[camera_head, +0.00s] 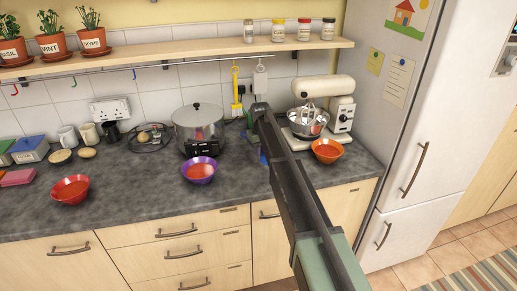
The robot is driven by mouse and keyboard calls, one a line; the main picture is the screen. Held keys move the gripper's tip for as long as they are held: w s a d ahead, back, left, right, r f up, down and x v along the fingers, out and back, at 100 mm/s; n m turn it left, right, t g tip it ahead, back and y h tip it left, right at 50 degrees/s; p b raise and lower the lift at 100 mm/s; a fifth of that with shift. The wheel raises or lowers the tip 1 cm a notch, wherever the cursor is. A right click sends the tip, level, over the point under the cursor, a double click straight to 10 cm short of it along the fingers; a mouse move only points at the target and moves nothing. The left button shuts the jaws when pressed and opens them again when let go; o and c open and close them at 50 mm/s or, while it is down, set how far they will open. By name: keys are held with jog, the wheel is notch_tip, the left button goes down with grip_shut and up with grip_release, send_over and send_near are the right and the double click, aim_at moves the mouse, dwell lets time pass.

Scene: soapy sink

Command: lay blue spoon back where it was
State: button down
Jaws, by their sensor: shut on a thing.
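I cannot make out the blue spoon for certain. A small blue patch (263,158) shows on the counter beside the left edge of my arm, mostly hidden by it; I cannot tell what it is. My arm reaches from the lower right up to the wall behind the counter. My gripper does not show; my arm blocks the view of that part of the counter. A red bowl (70,189), a purple bowl (199,170) and an orange bowl (327,150), each with orange-red contents, stand on the grey counter (130,200).
A steel pot (199,125) on a dark base and a cream stand mixer (325,105) stand at the back. A rail (170,63) with coloured hooks and a hanging yellow utensil (236,90) runs below the shelf (180,50). The counter between the red and purple bowls is clear.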

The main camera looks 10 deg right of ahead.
aim_at(260, 168)
notch_tip(260, 168, down, 7)
jog(key=b, duration=0.6)
jog(key=shift+r, duration=0.15)
jog(key=shift+r, duration=0.1)
jog(key=c, duration=1)
grip_release()
